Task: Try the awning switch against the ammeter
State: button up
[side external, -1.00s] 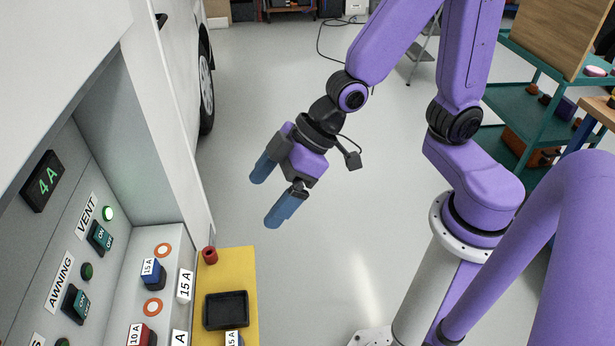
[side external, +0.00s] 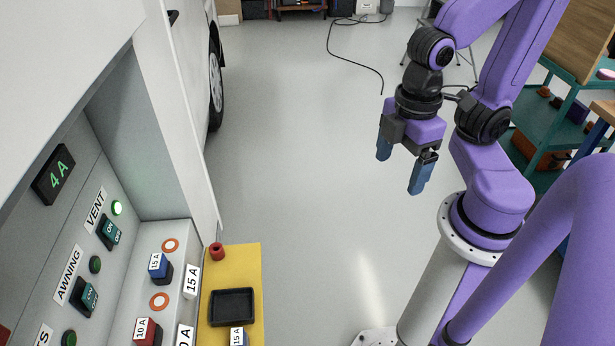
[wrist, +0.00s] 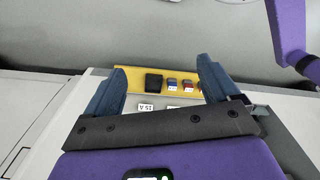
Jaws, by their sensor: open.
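The ammeter (side external: 54,175) on the panel at left in the side view reads 4 A in green. The awning switch (side external: 84,297) is a dark rocker beside its AWNING label (side external: 68,275); the round lamp (side external: 95,264) above it is dark. The vent switch (side external: 108,231) has a lit green lamp (side external: 117,208). My gripper (side external: 400,172) is open and empty, with blue fingers pointing down, over the floor well to the right of the panel. In the wrist view my gripper's fingers (wrist: 162,90) stand apart with the yellow shelf beyond them.
A blue 15 A fuse (side external: 158,266) and a red 10 A fuse (side external: 146,332) stand on the ledge near orange rings. The yellow shelf (side external: 246,267) carries a black tray (side external: 232,307), a red cylinder (side external: 217,251) and another fuse (side external: 238,338). Open floor lies between shelf and arm.

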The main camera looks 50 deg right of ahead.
grip_shut()
jog(key=w+a+f+m+t+y, duration=0.1)
jog(key=w+a+f+m, duration=0.1)
jog(key=w+a+m, duration=0.5)
jog(key=w+a+f+m+t+y, duration=0.1)
jog(key=w+a+m, duration=0.6)
jog(key=a, duration=1.2)
jog(key=w+a+f+m+t+y, duration=0.1)
jog(key=w+a+f+m, duration=0.2)
jog(key=w+a+m, duration=0.4)
jog(key=w+a, duration=0.4)
jog(key=a, duration=0.2)
jog(key=shift+w+m, duration=0.2)
jog(key=shift+m, duration=0.1)
jog(key=shift+a, duration=0.1)
